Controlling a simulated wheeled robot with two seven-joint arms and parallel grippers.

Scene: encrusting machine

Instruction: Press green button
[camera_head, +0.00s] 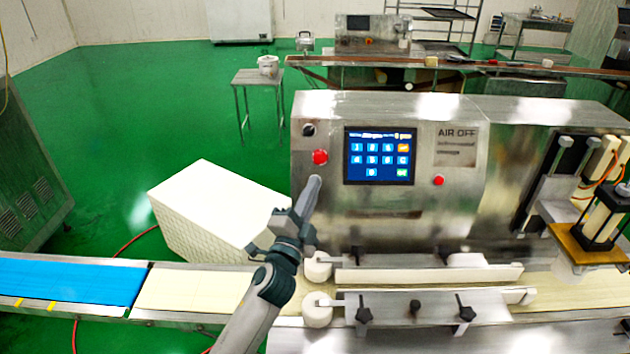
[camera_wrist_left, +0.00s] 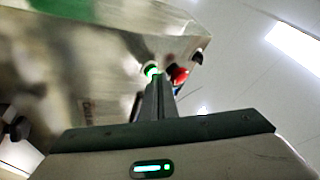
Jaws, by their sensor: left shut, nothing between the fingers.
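The green button (camera_wrist_left: 151,71) shows lit at the fingertips in the left wrist view, on the metal front of the machine (camera_head: 480,190). In the head view it does not show; my left gripper covers the panel just below the red button (camera_head: 320,157). My left gripper (camera_head: 315,182) is shut and empty, its fingers pointing at the panel. In the left wrist view its fingertips (camera_wrist_left: 158,78) overlap the lower edge of the green button. I cannot tell whether they touch it. My right gripper is not in view.
The red button also shows beside the fingertips in the left wrist view (camera_wrist_left: 180,75). A black knob (camera_head: 308,130) sits above it. A lit touchscreen (camera_head: 379,156) and a second red button (camera_head: 438,181) are to the right. A conveyor with a blue belt (camera_head: 70,280) runs below.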

